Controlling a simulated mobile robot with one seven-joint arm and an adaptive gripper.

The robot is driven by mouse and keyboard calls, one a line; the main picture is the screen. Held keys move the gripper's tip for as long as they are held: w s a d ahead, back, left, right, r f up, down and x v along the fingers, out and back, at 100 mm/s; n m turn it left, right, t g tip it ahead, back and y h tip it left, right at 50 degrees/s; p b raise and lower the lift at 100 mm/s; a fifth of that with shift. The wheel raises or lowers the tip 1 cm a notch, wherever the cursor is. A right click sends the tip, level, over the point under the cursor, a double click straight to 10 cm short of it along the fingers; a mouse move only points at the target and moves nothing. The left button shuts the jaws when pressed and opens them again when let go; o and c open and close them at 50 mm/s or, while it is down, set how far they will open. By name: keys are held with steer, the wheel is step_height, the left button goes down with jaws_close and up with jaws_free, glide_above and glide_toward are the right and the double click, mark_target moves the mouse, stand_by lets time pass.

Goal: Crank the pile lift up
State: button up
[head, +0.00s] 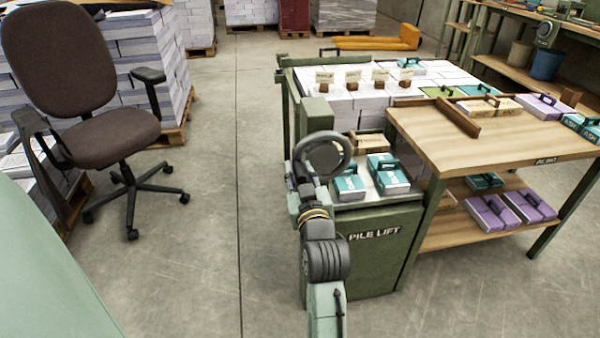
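The pile lift (375,260) is a dark green cabinet with "PILE LIFT" lettered on its front, and a green column (317,115) rises behind it at the left. A dark, round wheel-like part (345,146) shows in front of the column; it looks like the lift's crank wheel. My arm reaches up from the bottom, and its far end, with my gripper (300,178), meets the lower left of this wheel. The fingers are too small and too covered to make out, so I cannot tell whether they hold the rim.
Boxed pads (388,176) lie on the lift's top. A wooden table (490,125) with more pads adjoins on the right. White paper stacks (360,100) stand behind. An office chair (100,110) is at the left; the floor between is clear.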

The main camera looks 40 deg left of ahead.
jaws_close()
